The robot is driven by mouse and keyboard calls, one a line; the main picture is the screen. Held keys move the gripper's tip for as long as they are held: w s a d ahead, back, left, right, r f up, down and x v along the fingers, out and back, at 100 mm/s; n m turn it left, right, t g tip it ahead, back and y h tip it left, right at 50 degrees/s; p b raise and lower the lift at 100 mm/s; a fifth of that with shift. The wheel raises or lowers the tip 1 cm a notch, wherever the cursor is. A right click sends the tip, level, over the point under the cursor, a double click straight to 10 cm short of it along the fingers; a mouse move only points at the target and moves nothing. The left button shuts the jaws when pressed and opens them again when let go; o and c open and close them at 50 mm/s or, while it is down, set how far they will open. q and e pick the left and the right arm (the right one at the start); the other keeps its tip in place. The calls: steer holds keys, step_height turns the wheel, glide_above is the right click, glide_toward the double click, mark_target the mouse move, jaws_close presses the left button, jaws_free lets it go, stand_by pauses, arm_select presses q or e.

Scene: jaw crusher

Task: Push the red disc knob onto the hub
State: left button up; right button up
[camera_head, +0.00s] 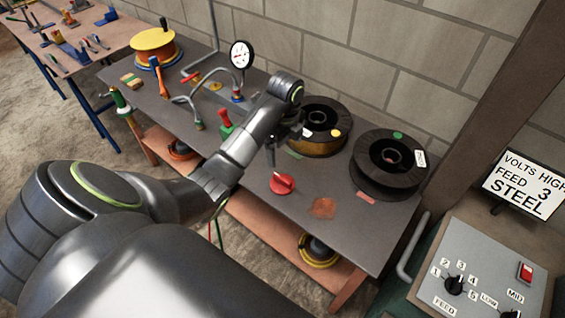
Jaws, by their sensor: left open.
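The red disc knob (282,184) lies on the dark top of the workbench (240,190), with a raised grip across its face. My left gripper (286,145) hangs from the wrist above the bench, just behind the knob in the picture. It is open, appears empty and is apart from the knob. Two dark wire spools stand to the right: a nearer black one (372,180) and a farther one with copper-coloured wire (322,148). Each has an open round centre. I cannot tell which part is the hub. My right gripper is not in view.
A pressure gauge (241,55) on a bent pipe, a red-topped tool (225,120) and a yellow reel (154,43) stand farther left. A control panel (480,265) and a sign (526,184) are at right. Bare bench lies around the knob.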

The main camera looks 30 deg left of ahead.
mark_target(285, 179)
arm_select(q)
step_height(285, 179, down, 11)
steer(key=b, duration=1)
steer(key=shift+f, duration=2.6)
